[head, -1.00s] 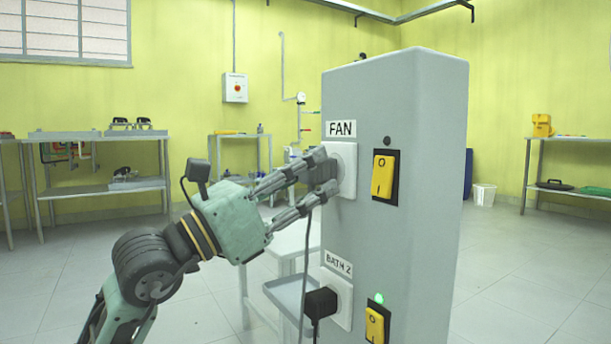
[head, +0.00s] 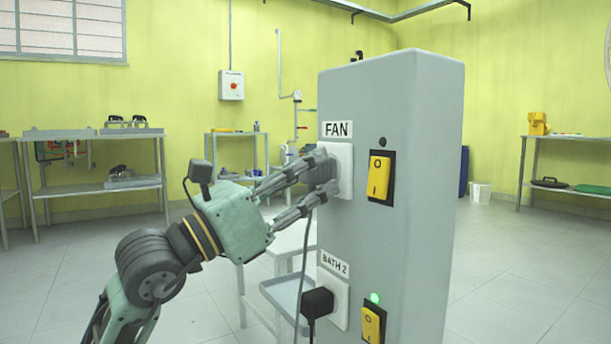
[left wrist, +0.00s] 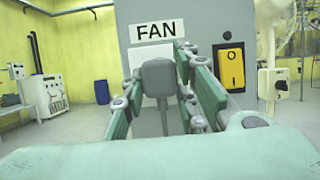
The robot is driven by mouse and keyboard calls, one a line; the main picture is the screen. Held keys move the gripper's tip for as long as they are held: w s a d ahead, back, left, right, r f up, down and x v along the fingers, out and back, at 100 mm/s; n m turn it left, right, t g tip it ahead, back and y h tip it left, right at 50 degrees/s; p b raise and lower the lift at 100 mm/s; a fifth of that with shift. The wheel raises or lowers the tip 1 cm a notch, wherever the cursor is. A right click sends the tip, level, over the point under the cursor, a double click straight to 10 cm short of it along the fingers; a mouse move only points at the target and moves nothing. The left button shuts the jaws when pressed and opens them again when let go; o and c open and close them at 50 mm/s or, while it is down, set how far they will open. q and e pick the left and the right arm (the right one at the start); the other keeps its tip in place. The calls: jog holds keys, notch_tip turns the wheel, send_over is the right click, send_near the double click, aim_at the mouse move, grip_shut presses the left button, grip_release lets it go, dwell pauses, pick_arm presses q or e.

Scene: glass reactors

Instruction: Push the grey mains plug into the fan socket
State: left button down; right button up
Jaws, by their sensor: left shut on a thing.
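My left gripper (head: 326,174) is shut on the grey mains plug (left wrist: 159,78), with a finger on either side of it. In the head view the fingers largely hide the plug. The fan socket (head: 345,160) is a white plate under the FAN label on the left face of a grey pillar. The fingertips are right at this plate. In the left wrist view the plug is in front of the socket plate (left wrist: 140,57) and covers part of it. I cannot tell how far its pins are in. A cable (head: 304,262) hangs down below the gripper. My right gripper is not in view.
The grey pillar (head: 425,200) carries a yellow fan switch (head: 379,177) with a dark lamp above. Below, a black plug (head: 317,303) sits in the BATH 2 socket (head: 334,283), beside a lit green lamp (head: 375,298). A small table (head: 285,245) stands behind the cable.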

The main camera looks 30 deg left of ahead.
pick_arm(q)
jog(key=shift+w+a+r, duration=0.1)
jog(key=shift+w, duration=0.1)
dwell(0.8)
jog(key=c, duration=1.7)
grip_release()
jog(key=shift+w, duration=0.1)
jog(key=o, duration=0.4)
jog(key=shift+d, duration=0.25)
jog(key=shift+s+a+b, duration=0.7)
jog(key=shift+s+b, duration=0.05)
jog(key=shift+s, duration=0.6)
jog(key=shift+s+a+b, duration=0.7)
jog(key=shift+s+a, duration=0.05)
jog(key=shift+s, duration=0.6)
jog(key=shift+s+a+b, duration=0.7)
jog(key=shift+s+b, duration=0.05)
jog(key=shift+s, duration=0.6)
